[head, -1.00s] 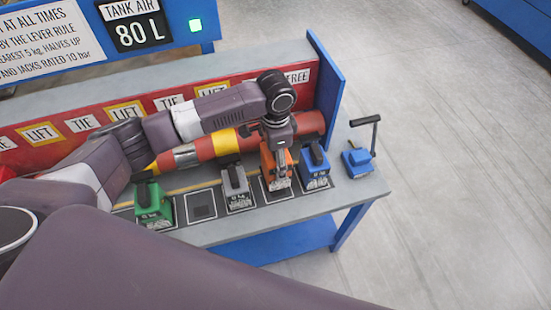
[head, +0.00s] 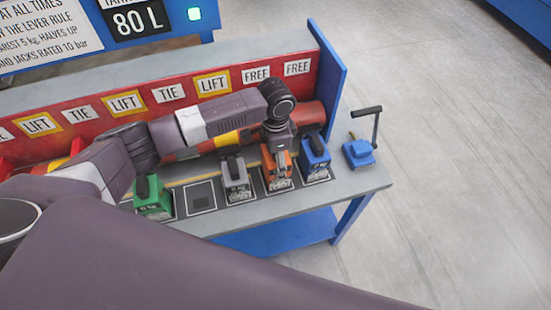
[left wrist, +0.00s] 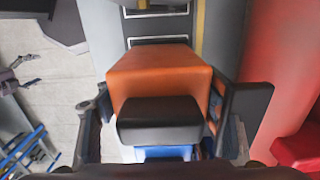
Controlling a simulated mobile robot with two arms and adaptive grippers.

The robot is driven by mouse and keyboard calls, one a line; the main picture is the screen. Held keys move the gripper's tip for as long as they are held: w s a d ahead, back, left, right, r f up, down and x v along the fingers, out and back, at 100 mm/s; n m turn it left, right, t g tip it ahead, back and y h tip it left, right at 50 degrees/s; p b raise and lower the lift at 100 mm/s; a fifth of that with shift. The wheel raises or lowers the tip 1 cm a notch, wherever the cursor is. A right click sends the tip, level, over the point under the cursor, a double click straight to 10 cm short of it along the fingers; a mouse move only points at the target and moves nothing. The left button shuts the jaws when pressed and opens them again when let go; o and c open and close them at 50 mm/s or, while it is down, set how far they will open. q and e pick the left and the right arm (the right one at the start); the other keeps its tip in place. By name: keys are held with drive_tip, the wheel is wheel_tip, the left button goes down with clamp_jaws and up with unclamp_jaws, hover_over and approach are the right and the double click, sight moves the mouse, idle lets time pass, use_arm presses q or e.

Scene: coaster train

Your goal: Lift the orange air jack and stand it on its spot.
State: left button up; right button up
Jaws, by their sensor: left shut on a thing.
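The orange air jack (head: 281,176), with a dark handle on top, is on a dark white-edged pad (head: 262,189) on the bench, between the grey and blue jacks. I cannot tell whether its base touches the pad. My left gripper (head: 277,148) reaches down over it and is shut on it. In the left wrist view the orange jack (left wrist: 160,72) and its black handle (left wrist: 160,120) fill the middle, with a finger on either side. An empty framed spot (head: 200,197) lies between the green and grey jacks. My right gripper is not in view.
The grey jack (head: 236,180) and blue jack (head: 315,160) stand close on either side; the green jack (head: 152,197) is farther left. A blue hand pump (head: 358,153) stands near the bench's right end. A red-yellow cylinder (head: 230,142) and red sign board (head: 180,110) lie behind.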

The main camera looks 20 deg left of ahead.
use_arm(q)
drive_tip(key=shift+w+f, duration=0.1)
drive_tip(key=shift+f, duration=0.2)
idle(0.7)
drive_tip(key=o, duration=1.8)
drive_tip(key=shift+c, duration=0.2)
drive_tip(key=o, duration=0.4)
drive_tip(key=shift+s+f, duration=0.15)
drive_tip(key=shift+s, duration=0.05)
wheel_tip(320, 180, up, 12)
drive_tip(key=shift+r, duration=0.1)
